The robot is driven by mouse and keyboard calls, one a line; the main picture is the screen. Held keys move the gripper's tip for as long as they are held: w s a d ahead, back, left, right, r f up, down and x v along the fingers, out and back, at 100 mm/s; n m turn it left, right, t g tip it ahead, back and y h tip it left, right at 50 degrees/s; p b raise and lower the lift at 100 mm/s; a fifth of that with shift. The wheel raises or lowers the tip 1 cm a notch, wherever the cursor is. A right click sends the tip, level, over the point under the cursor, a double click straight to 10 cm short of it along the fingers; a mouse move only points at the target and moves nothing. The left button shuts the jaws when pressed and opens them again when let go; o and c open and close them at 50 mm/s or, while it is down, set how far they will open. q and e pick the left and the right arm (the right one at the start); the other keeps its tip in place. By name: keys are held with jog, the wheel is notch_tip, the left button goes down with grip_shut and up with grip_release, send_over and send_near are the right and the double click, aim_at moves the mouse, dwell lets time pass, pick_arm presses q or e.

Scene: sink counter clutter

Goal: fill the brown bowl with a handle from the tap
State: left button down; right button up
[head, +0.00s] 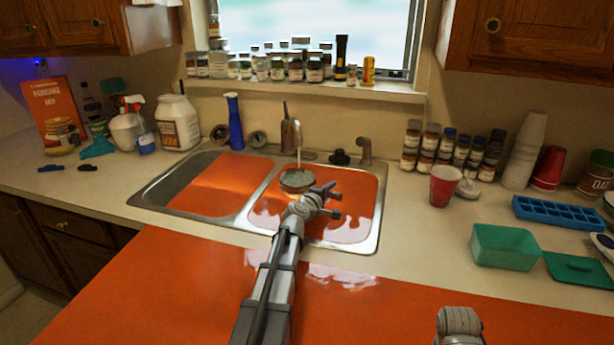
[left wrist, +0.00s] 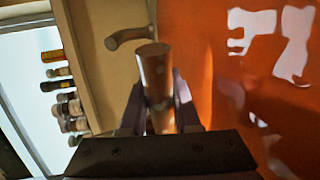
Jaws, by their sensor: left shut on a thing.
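The brown bowl (head: 297,187) is held over the right sink basin, under the tap (head: 287,135). A pale stream falls from the tap into the bowl, and the inside looks greyish and wet. My left gripper (head: 322,197) is at the bowl's near right side, shut on its handle. In the left wrist view the brown cylindrical handle (left wrist: 154,80) stands between the two fingers (left wrist: 158,112); the bowl's body cannot be made out there. My right gripper is not in view; only part of my right arm shows at the bottom right.
The double sink (head: 232,218) has orange reflective basins. A red cup (head: 444,186), stacked white cups (head: 524,150), a green tub (head: 505,247) and a blue ice tray (head: 557,214) stand right. The orange front counter is clear.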

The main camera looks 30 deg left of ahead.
pick_arm(q)
jog(key=shift+r, duration=0.1)
jog(key=s+r+p, duration=0.1)
jog(key=d+r+p, duration=0.1)
jog(key=r+p, duration=0.1)
jog(key=s+r+p, duration=0.1)
jog(key=r+p, duration=0.1)
jog(key=shift+s+d, duration=0.2)
jog(key=shift+s, duration=0.15)
dwell(0.4)
